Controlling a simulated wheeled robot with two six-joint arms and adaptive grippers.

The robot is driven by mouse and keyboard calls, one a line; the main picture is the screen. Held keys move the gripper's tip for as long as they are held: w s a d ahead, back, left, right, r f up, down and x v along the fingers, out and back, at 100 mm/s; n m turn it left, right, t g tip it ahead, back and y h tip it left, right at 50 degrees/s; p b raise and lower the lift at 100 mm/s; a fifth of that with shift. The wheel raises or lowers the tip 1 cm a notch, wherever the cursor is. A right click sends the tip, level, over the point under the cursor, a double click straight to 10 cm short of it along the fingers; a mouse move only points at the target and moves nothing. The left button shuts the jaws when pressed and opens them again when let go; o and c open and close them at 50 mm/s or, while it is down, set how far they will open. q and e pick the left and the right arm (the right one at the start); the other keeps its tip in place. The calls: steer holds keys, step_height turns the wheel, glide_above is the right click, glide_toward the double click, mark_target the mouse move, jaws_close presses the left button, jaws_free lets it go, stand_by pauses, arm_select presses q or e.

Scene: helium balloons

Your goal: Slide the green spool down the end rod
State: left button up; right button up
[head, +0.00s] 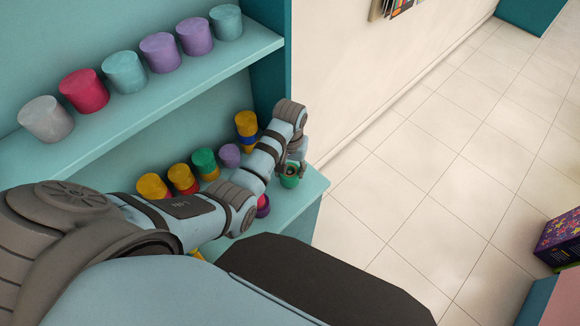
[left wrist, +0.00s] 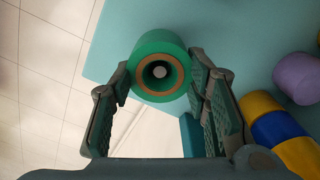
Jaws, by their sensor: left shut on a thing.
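The green spool (head: 289,181) is held in my left gripper (head: 291,168) at the right end of the lower shelf. In the left wrist view the green spool (left wrist: 150,48) sits between the two fingers of my left gripper (left wrist: 160,82), with its brown-ringed hole facing the camera. A pale round spot, which looks like the tip of the end rod (left wrist: 159,72), shows inside the hole. I cannot tell whether the spool is around the rod or just above it. The rest of the rod is hidden. My right gripper is not in view.
A teal shelf (head: 312,190) holds a row of stacked coloured spools, with a yellow and blue stack (head: 246,124) and a purple one (head: 230,155) nearby. A purple and red stack (head: 263,205) stands close to the gripper. Open tiled floor (head: 430,150) lies to the right.

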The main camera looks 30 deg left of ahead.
arm_select(q)
steer(key=shift+f+b, duration=0.7)
steer(key=shift+f, duration=0.6)
steer(key=o, duration=1.3)
step_height(320, 180, up, 3)
steer(key=p, duration=0.3)
steer(key=shift+r, duration=2.5)
